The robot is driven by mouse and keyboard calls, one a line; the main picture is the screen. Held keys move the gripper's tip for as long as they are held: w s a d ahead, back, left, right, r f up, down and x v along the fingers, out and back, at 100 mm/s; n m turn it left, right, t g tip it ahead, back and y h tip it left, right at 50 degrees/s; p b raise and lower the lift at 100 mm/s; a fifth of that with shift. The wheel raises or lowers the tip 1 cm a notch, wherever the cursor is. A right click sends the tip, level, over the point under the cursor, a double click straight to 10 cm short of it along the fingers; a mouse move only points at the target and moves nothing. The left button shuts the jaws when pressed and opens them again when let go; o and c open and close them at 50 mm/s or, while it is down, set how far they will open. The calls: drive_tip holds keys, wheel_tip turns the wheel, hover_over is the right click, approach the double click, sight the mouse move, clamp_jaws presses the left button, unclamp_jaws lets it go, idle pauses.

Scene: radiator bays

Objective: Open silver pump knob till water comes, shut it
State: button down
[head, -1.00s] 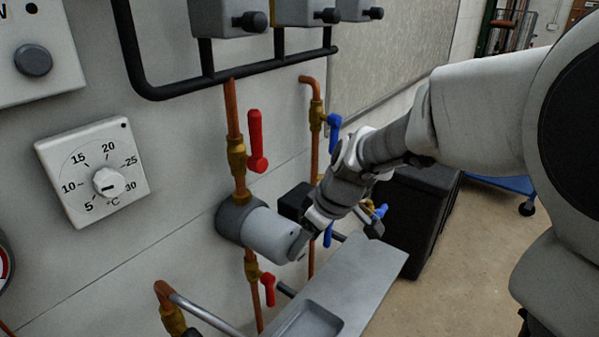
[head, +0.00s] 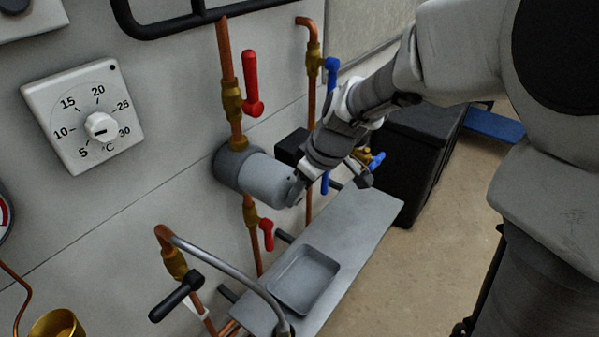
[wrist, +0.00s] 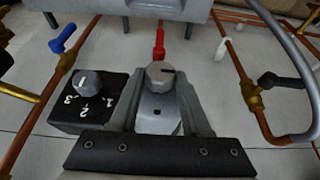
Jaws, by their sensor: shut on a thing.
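The pump (head: 262,178) is a grey cylinder with a darker collar, set in the copper pipe below a red lever valve. My gripper (head: 297,190) is at its free front end, coming from the right. In the wrist view, the silver knob (wrist: 160,73) is round with a dark line on its face. It sits between the fingertips of my gripper (wrist: 160,84), which is shut on it. In the head view the knob is hidden by the fingers. I see no water at the pump.
A shallow grey tray (head: 305,278) lies on a shelf (head: 362,212) below the pump. Red levers (head: 251,85) and blue levers (head: 331,78) are close by. A black box with a numbered dial (wrist: 82,100) is beside my gripper. A black bin (head: 415,140) stands behind.

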idle(0.3)
drive_tip(key=shift+w+d+m+g+y, duration=0.2)
drive_tip(key=shift+m+g+y, duration=0.1)
drive_tip(key=shift+g+y, duration=0.5)
drive_tip(key=g+y, duration=0.1)
drive_tip(key=g, duration=0.1)
drive_tip(key=g+y+p, duration=0.1)
drive_tip(key=shift+w+d+f+m+y, duration=0.1)
drive_tip(key=shift+w+d+m+y, duration=0.1)
drive_tip(key=shift+w+m+y, duration=0.15)
drive_tip(key=g+y, duration=0.1)
drive_tip(key=m+g+y+p, duration=0.1)
drive_tip(key=shift+d+f+g, duration=0.1)
drive_tip(key=shift+f+g, duration=0.1)
drive_tip(key=shift+g, duration=0.1)
drive_tip(key=shift+w+f+m+g+y, duration=0.1)
drive_tip(key=shift+f+m+g+y, duration=0.1)
drive_tip(key=shift+g+y, duration=0.35)
drive_tip(key=shift+w+f+m+g+y, duration=0.1)
drive_tip(key=shift+m+g+y, duration=0.05)
drive_tip(key=shift+g+y, duration=0.4)
drive_tip(key=shift+c, duration=2)
unclamp_jaws()
drive_tip(key=shift+s, duration=0.1)
drive_tip(key=shift+d+r, duration=0.1)
drive_tip(key=shift+d, duration=0.05)
